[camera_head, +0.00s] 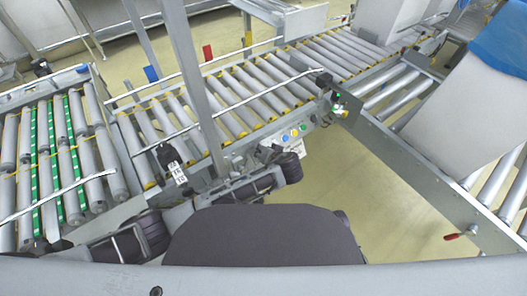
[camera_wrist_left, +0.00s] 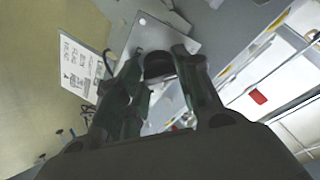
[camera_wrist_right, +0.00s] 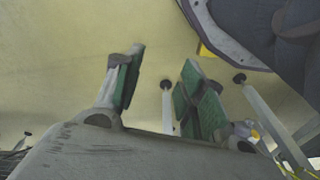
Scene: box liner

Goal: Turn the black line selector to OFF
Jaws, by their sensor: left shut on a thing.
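The black line selector (camera_wrist_left: 158,66) is a dark round knob on a grey metal plate (camera_wrist_left: 183,36) in the left wrist view. My left gripper (camera_wrist_left: 160,60) has one finger on each side of the knob and is shut on it. The fingers hide part of the knob, and I cannot read its pointer position. My right gripper (camera_wrist_right: 163,75) is open and empty above the floor in the right wrist view.
A white sheet with printed text (camera_wrist_left: 80,64) is close beside the left gripper. A roller conveyor (camera_head: 230,100) runs behind the panel. A black device with a white label (camera_head: 170,158) stands left of it. Open floor (camera_head: 350,185) lies to the right.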

